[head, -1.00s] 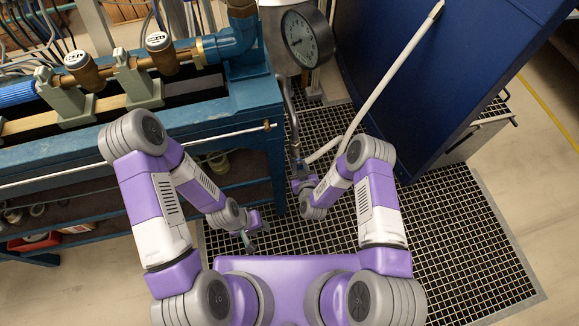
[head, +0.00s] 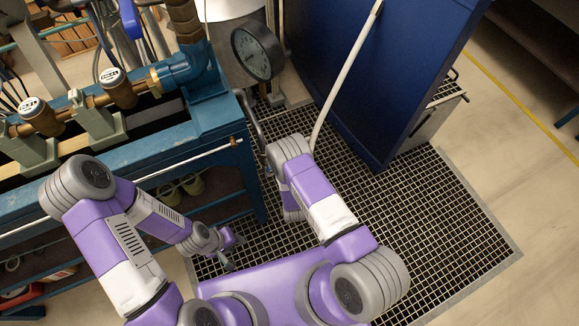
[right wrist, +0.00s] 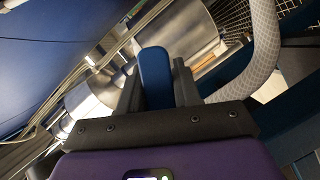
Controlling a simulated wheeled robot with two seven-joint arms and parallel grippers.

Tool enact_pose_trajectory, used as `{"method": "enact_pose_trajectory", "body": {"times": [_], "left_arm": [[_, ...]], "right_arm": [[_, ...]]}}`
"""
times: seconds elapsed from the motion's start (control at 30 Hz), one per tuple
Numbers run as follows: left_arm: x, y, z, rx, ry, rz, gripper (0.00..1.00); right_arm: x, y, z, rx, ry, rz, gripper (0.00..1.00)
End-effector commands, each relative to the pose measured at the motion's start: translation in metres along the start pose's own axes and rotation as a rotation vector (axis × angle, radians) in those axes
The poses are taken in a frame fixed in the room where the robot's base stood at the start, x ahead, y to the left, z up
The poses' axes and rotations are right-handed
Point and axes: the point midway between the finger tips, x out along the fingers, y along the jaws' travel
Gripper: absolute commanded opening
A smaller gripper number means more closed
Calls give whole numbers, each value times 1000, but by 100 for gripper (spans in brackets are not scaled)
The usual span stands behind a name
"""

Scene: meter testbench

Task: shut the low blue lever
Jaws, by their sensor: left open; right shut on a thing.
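The low blue lever (right wrist: 155,72) shows as a blue, round-ended handle in the right wrist view. It stands between the two dark fingers of my right gripper (right wrist: 157,84), which is shut on it. In the head view my right forearm hides this gripper and the lever. My left gripper (head: 232,251) is open and empty, low over the floor grating beside the bench, away from the lever.
A round dial gauge (head: 258,52) stands beyond my right arm. A blue bench (head: 215,118) with brass pipe fittings is at left. A big blue cabinet (head: 385,70) with a pale pipe (head: 345,75) stands at upper right. Open floor grating (head: 420,225) lies at right.

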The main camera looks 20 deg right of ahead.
Motion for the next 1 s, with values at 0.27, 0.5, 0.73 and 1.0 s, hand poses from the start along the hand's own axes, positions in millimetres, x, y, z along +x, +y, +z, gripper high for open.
{"method": "enact_pose_trajectory", "body": {"times": [0.27,0.5,0.73,1.0], "left_arm": [[3,-1,0,0,0,0,42],[5,-2,0,0,0,0,42],[7,-3,0,0,0,0,42],[7,-3,0,0,0,0,42]], "right_arm": [[-1,20,-6,-234,9,92,0],[-2,34,-10,-380,6,155,0],[-4,41,-13,-459,5,188,0],[-4,44,-14,-491,3,202,0]]}}
